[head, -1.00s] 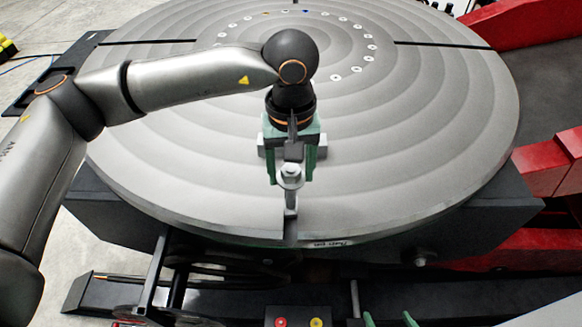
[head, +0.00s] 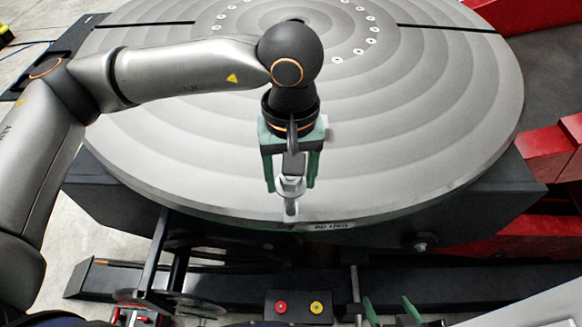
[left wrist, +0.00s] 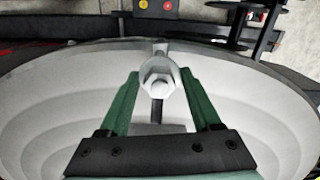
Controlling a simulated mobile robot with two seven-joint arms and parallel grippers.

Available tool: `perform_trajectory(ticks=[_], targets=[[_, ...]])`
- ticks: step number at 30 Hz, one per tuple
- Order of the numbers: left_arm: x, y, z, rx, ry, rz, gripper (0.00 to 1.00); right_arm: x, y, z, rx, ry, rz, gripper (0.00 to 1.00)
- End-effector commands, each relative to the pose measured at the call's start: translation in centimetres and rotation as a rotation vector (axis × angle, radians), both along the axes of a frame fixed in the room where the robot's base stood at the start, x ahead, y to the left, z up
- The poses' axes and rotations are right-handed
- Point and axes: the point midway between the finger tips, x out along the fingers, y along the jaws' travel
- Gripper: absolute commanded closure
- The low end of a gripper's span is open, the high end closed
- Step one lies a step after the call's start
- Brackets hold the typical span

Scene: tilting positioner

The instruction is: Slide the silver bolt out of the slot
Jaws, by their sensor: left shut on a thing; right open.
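The silver bolt (head: 290,187), with a washer-like collar and nut at its top, stands upright at the near rim of the round grey table (head: 420,150). It also shows in the left wrist view (left wrist: 160,76), between the green fingers. My left gripper (head: 291,184) comes down from above and is shut on the bolt, one finger on each side. The bolt's lower end reaches the table's rim; the slot around it is mostly hidden by the bolt and gripper. My right gripper (head: 390,309) shows only its green fingertips at the bottom edge, apart and empty.
A dark control box (head: 298,307) with a red and a yellow button is below the table's near rim. Red machine frame parts (head: 550,155) stand at the right. The table's top around the left gripper is mostly clear.

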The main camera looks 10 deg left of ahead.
Motion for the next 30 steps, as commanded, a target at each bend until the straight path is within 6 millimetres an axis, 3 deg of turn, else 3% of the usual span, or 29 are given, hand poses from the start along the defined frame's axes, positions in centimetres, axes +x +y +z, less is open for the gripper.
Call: perform_trajectory(ticks=[15,30], targets=[[-2.3,-0.5,0.1,-0.002,-0.003,-0.001,1.00,0.0,0.0,-0.7,0.000,0.000,0.000,0.00],[-2.5,-0.5,0.1,-0.001,-0.003,0.000,1.00,0.0,0.0,-0.7,0.000,0.000,0.000,0.00]])
